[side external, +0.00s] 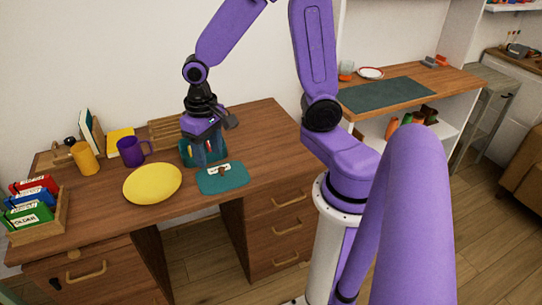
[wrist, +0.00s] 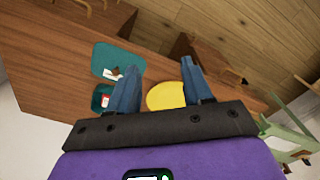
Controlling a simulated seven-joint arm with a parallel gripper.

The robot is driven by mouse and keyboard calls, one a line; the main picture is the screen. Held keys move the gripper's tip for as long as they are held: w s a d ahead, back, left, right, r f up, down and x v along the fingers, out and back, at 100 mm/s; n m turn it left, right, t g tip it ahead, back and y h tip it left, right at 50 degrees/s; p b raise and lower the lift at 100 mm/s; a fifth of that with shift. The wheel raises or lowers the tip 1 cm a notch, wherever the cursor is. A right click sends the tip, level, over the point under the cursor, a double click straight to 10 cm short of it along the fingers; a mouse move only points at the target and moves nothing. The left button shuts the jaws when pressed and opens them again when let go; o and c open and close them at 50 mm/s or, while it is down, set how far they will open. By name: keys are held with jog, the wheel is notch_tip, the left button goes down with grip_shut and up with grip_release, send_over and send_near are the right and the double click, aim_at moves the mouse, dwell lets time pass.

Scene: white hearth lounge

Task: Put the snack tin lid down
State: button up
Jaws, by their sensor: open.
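The snack tin lid (side external: 222,181) is a teal rounded square with a white label and a small brown knob. It lies flat, knob up, near the desk's front edge, and shows at upper left in the wrist view (wrist: 110,54). Behind it stands a teal tin (side external: 185,155), partly hidden by my fingers; in the wrist view the tin (wrist: 97,104) shows a little white and red inside. My gripper (side external: 208,150) is open and empty, pointing down close to the tin. In the wrist view its blue fingers (wrist: 162,85) are apart, with no lid between them.
A yellow plate (side external: 153,184) lies left of the lid. A purple mug (side external: 130,152), an orange mug (side external: 85,158) and a file box (side external: 40,222) stand farther left. The desk (side external: 262,150) is clear to the right. A side counter with a dark mat (side external: 385,95) is beyond.

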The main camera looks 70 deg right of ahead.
jog(key=s+a+r+n, duration=0.1)
jog(key=s+r+n, duration=0.1)
jog(key=s+n, duration=0.5)
jog(key=s+a+r+n, duration=0.2)
jog(key=s+r+n, duration=0.1)
jog(key=s+n, duration=0.4)
jog(key=s, duration=0.3)
